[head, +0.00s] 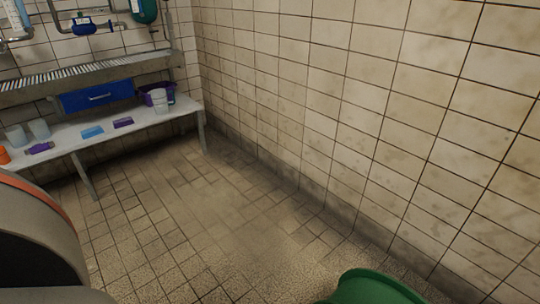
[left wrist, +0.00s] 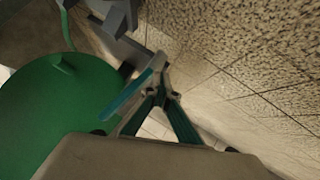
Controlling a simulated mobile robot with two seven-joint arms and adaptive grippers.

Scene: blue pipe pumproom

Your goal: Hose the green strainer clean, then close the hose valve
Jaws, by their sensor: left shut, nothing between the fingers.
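A green rounded object (head: 144,10) hangs by the pipes at the top left in the head view, cut by the frame edge; I cannot tell if it is the strainer. A blue fitting (head: 83,25), possibly a valve, sits on the pipe left of it. I cannot make out a hose. My left gripper (left wrist: 156,72) shows only in the left wrist view, with its teal fingers shut and empty. It is right of a large green round object (left wrist: 55,120); I cannot tell whether they touch. My right gripper is in neither view.
A green round-topped object (head: 370,288) stands at the bottom by the right wall. A bench (head: 62,147) at the left bears cups, small blue and purple items and a purple container (head: 157,94). The middle floor is clear.

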